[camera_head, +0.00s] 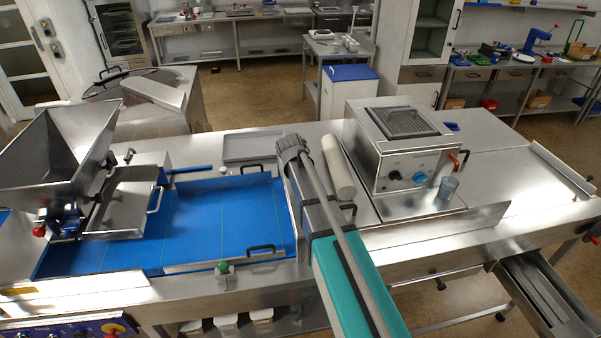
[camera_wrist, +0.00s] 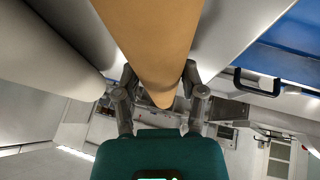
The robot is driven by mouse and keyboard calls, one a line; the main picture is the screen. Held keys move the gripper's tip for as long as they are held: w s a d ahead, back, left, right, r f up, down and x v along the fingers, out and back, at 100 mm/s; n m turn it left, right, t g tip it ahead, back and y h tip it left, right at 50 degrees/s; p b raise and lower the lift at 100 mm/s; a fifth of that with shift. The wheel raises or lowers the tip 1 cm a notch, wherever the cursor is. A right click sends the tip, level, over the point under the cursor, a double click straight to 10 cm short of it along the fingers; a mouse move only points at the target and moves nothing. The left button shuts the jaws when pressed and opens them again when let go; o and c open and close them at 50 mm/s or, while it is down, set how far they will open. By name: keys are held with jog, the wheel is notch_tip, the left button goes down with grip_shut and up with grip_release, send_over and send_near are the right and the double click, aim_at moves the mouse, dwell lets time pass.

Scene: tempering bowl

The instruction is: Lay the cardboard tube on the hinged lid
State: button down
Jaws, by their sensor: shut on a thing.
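My gripper (camera_wrist: 159,76) shows in the wrist view with one finger on each side of a brown cardboard tube (camera_wrist: 150,35). It is shut on the tube, which runs from the top edge and looks narrower towards the far end. In the head view I cannot make out the fingers or the brown tube; my arm covers that area. At the back left of the head view, a flat metal lid (camera_head: 163,92) lies on a steel unit beside a dark round bowl cover (camera_head: 118,82). I cannot tell for certain which part is hinged. The tube is apart from both.
A pale cylinder (camera_head: 338,167) lies right of my arm, and it seems to show in the wrist view (camera_wrist: 50,45). A blue belt (camera_head: 215,215), grey tray (camera_head: 252,146) and steel hopper (camera_head: 55,150) are left.

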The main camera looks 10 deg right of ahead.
dwell(0.3)
jog(key=shift+c, duration=0.8)
grip_release()
jog(key=shift+s+r, duration=0.1)
jog(key=p+v, duration=0.4)
jog(key=v, duration=0.1)
jog(key=shift+p, duration=0.3)
jog(key=p+v, duration=0.5)
jog(key=v, duration=0.1)
jog(key=shift+s+r+p, duration=0.15)
jog(key=shift+r+p, duration=0.2)
jog(key=shift+a, duration=0.15)
jog(key=shift+s, duration=0.1)
